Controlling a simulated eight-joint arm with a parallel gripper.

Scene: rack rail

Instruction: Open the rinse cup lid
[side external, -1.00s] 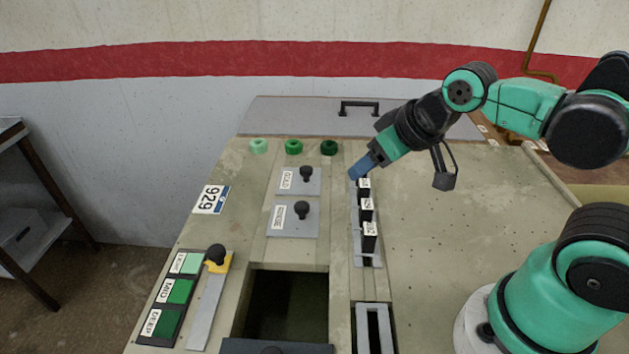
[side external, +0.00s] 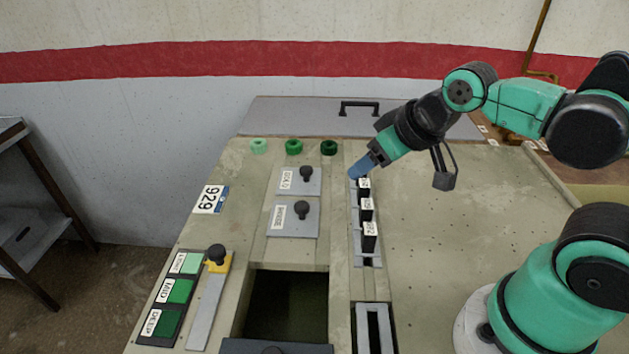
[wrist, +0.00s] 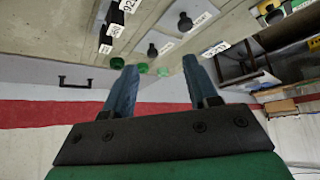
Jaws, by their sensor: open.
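The rinse lid (side external: 275,226) is a flat grey plate with a white label that seems to read RINSE and a black knob (side external: 301,209). It lies flat on the bench panel, nearer the camera than a similar plate. In the wrist view the rinse knob (wrist: 185,21) shows near the top, beyond the fingertips. My gripper (side external: 357,172) has blue fingers and hangs to the right of both plates, near the far end of a row of black labelled blocks.
The similar plate with a black knob (side external: 306,173) lies behind the rinse lid. Several black labelled blocks (side external: 367,208) stand in a rail on the right. Three green round pieces (side external: 293,146) sit behind. A dark opening (side external: 287,307) and a yellow-tipped lever (side external: 215,262) are in front.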

